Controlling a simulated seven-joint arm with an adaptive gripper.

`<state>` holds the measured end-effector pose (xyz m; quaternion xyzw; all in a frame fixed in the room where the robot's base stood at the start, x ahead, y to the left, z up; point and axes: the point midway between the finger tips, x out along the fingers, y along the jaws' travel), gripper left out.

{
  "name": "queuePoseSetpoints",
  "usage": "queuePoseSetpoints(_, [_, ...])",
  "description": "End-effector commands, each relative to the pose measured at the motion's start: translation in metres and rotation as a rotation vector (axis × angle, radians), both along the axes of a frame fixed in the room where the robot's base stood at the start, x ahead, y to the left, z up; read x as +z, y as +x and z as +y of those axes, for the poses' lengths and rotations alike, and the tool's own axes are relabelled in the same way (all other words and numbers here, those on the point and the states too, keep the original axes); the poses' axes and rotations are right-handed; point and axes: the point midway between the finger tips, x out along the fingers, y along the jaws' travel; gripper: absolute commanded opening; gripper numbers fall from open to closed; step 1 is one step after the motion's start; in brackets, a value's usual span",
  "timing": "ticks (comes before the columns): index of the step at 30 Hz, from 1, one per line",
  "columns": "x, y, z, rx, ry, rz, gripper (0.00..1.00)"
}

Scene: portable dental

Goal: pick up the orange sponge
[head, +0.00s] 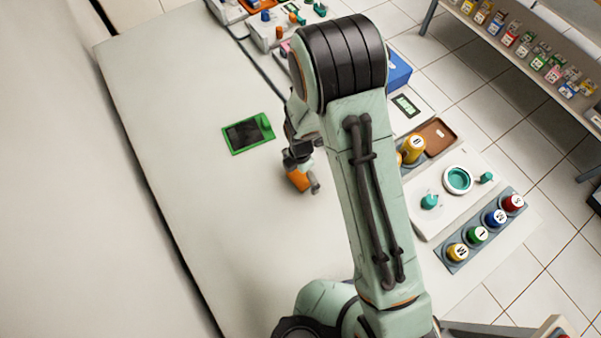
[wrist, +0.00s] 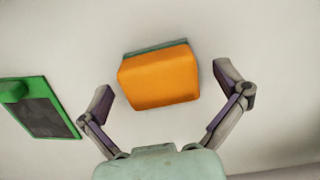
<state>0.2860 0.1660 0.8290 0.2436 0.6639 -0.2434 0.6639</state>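The orange sponge (wrist: 160,78) lies on the pale table with a green layer showing along its far edge in the wrist view. In the head view the sponge (head: 298,180) is partly hidden by my gripper (head: 306,172). In the wrist view my gripper (wrist: 163,92) is open, with one finger on each side of the sponge and a visible gap on both sides. The sponge is slightly rotated relative to the fingers. I cannot tell the exact height of the fingertips above the table.
A green-framed device with a dark screen (head: 245,134) lies left of the gripper; it also shows in the wrist view (wrist: 44,108). Right of my arm stand a tray with colored-cap jars (head: 478,235) and a white unit with a teal dish (head: 457,181). The table's left side is clear.

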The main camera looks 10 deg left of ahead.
Motion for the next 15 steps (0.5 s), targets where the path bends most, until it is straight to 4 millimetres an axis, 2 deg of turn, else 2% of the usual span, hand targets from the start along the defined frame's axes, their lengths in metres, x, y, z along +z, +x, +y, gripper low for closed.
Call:
queuePoseSetpoints(1, [0.0002,0.0000,0.0000,0.000,0.000,0.000,0.82])
queuePoseSetpoints(6, [0.0003,0.0000,0.0000,0.000,0.000,0.000,0.31])
queuePoseSetpoints(15, [0.0006,-0.0001,-0.0001,0.000,0.000,0.000,0.31])
